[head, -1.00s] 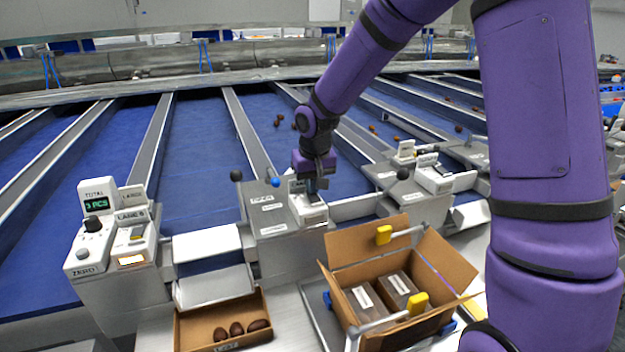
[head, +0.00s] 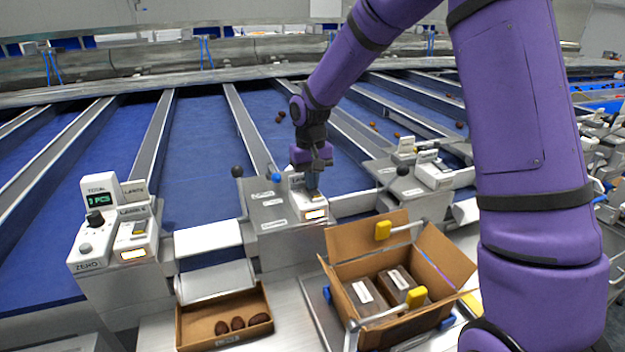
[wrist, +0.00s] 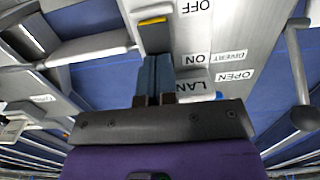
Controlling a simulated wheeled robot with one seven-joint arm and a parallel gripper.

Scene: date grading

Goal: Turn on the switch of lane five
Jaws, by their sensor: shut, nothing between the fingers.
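A white lane switch box (head: 298,184) stands in the middle of the head view, its lane number too small or covered to read. Its small lamp (head: 315,214) glows white-orange. In the wrist view its grey rocker switch with a yellow end (wrist: 153,22) lies beside the printed words OFF and ON, with a partly covered LAN label. My gripper (head: 314,192) is shut and empty, pointing down at this box. In the wrist view its fingertips (wrist: 155,58) are at the rocker's ON side; whether they touch it I cannot tell.
A similar box with a lit lamp and a PCS display (head: 101,198) stands at the left. An open carton (head: 345,243) with packs and a tray of dates (head: 180,325) sit in front. Another switch box (head: 433,174) is at the right.

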